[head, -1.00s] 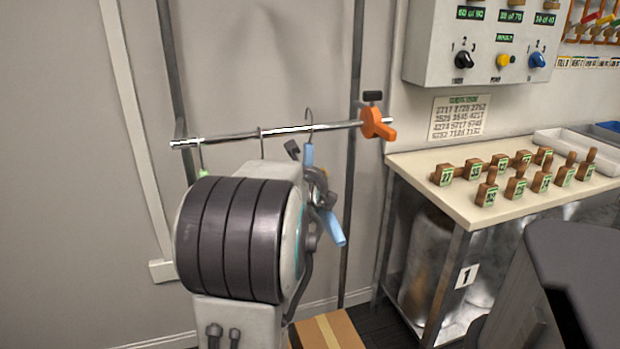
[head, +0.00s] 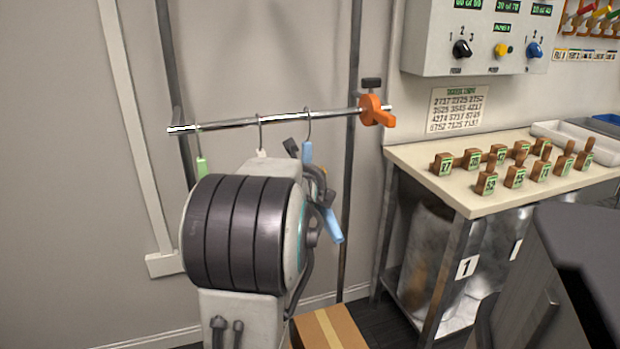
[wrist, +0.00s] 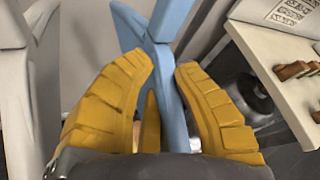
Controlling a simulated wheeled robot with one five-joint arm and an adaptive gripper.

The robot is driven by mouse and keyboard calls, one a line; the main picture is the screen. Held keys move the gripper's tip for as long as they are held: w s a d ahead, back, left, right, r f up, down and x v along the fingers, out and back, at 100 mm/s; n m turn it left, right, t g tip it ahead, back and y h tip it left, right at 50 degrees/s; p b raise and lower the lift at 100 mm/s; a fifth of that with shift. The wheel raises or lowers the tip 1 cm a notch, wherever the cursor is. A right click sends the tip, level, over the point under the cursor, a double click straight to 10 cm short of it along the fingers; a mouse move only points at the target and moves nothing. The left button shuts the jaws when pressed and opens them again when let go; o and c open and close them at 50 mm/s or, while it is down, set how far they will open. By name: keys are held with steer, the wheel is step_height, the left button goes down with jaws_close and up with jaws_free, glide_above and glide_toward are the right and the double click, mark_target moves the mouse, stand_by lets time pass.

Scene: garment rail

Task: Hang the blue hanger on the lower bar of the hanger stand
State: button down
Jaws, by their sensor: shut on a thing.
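The blue hanger (head: 333,225) is partly hidden behind my arm in the head view. Its hook rises to the metal bar (head: 290,122) and appears to be at or over it, to the right of two other hooks. I cannot tell whether it bears on the bar. In the wrist view the blue hanger (wrist: 168,75) runs between the yellow fingers of my gripper (wrist: 165,85), which is shut on it. In the head view my gripper is mostly hidden behind my arm. Only this one bar of the stand shows.
A green hanger (head: 202,168) and a white hanger (head: 262,152) hang on the bar to the left. An orange clamp (head: 375,111) holds the bar's right end. A table (head: 460,200) with wooden stamps stands at the right, and a cardboard box (head: 328,330) lies on the floor.

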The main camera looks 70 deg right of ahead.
steer(key=c, duration=1)
jaws_free()
steer(key=shift+v, duration=6)
steer(key=shift+w, duration=0.1)
